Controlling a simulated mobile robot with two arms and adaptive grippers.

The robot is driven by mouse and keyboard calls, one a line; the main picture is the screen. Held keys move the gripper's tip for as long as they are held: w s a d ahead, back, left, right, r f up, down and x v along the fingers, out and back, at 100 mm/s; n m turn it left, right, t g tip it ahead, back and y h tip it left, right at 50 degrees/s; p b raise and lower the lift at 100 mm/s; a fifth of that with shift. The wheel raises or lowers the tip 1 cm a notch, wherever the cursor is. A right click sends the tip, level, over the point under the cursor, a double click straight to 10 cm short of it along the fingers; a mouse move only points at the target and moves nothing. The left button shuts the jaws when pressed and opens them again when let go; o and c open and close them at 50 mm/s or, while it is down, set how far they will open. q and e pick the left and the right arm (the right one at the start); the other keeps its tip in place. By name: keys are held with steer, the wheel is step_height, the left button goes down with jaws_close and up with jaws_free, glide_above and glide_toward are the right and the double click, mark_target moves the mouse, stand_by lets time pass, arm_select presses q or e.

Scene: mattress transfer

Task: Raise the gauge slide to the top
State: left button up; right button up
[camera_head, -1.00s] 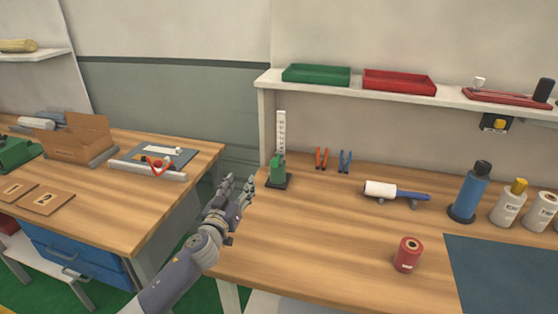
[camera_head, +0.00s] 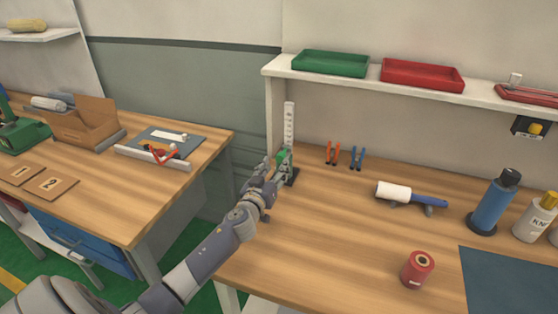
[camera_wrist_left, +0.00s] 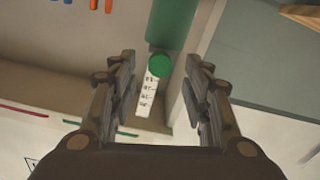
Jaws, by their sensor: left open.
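The fingers are spread apart, with visible gaps on both sides of the knob. My right gripper is not in view.
A white shelf (camera_head: 455,97) with green (camera_head: 330,64) and red (camera_head: 421,76) trays is above the bench; its side panel stands close to the gauge. Orange (camera_head: 333,153) and blue (camera_head: 357,157) pliers are right of the gauge. The bench front is mostly clear around a red roll (camera_head: 417,269).

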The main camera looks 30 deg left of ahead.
mark_target(280, 160)
arm_select(q)
steer(key=x, duration=0.3)
steer(key=shift+w+a, duration=0.1)
steer(key=shift+w, duration=0.25)
steer(key=shift+c, duration=1.1)
jaws_close()
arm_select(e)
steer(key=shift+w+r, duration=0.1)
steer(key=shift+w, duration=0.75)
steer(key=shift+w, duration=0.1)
